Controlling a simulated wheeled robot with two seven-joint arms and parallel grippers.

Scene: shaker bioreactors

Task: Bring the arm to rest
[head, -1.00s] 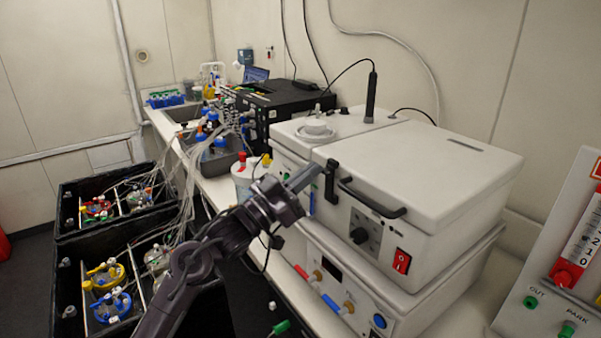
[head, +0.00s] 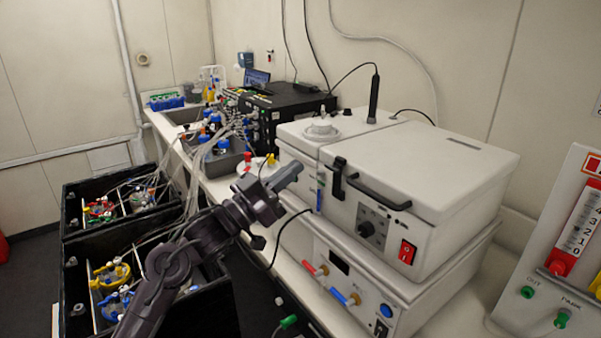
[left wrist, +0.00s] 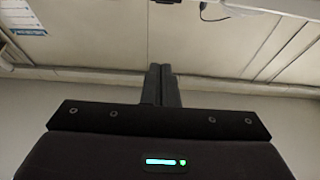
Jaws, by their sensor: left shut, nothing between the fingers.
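My left gripper (head: 287,174) is in the middle of the head view, in front of the left part of the white lidded bioreactor unit (head: 420,180). Its fingers are together and hold nothing. I cannot tell whether it touches the unit. In the left wrist view the two dark fingers (left wrist: 162,88) lie side by side without a gap, against a plain wall. My left forearm comes up from the bottom left. My right gripper is not in view.
Black crates (head: 68,288) with tubed vessels stand at the left. A black instrument (head: 275,112) and many tubes are on the bench behind. A panel with a red slider (head: 560,263) stands at the right. A white control box (head: 335,275) is below the unit.

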